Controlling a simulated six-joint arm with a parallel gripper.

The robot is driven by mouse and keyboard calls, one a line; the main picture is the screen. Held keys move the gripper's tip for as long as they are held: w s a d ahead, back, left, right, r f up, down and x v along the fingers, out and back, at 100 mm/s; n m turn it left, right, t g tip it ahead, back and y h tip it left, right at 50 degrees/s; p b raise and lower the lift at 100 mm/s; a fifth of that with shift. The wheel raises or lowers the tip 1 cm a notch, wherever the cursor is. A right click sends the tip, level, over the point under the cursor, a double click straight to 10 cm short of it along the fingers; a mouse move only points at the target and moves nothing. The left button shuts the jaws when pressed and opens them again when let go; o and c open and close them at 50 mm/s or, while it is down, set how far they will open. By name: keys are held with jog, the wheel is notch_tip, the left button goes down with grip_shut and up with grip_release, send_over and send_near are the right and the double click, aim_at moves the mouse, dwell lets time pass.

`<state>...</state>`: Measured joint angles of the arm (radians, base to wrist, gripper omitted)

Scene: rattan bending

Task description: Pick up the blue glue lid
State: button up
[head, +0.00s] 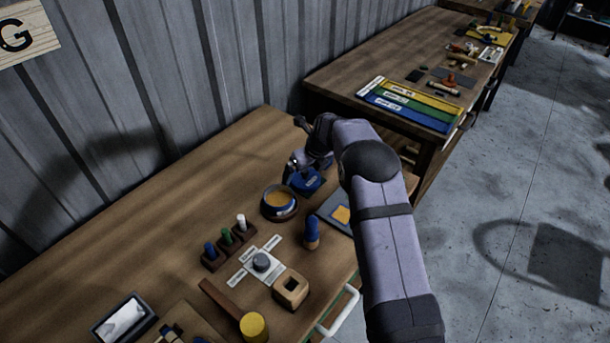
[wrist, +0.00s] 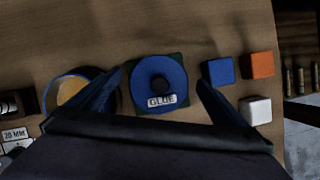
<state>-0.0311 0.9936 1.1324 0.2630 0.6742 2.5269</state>
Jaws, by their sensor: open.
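The blue glue lid (wrist: 172,75) is round, with a dark knob in its middle and a white "GLUE" label, seen from above in the wrist view. It sits on a dark green square base. In the head view the lid (head: 309,182) shows as a blue patch just under my gripper (head: 298,168). In the wrist view my gripper (wrist: 160,79) is open, one finger on each side of the lid, with nothing held. I cannot tell how high the fingertips are above the lid.
A bowl with yellow-orange contents (head: 279,197) stands close beside the lid. Blue (wrist: 218,71), orange (wrist: 257,65) and white (wrist: 255,110) blocks lie right of it in the wrist view. A blue-topped peg (head: 311,232) and a wooden block (head: 290,289) stand nearer the front.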

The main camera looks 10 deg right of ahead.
jog(key=shift+w+a+f, duration=0.1)
jog(key=shift+w+f, duration=0.05)
jog(key=shift+f, duration=0.15)
jog(key=c, duration=1.1)
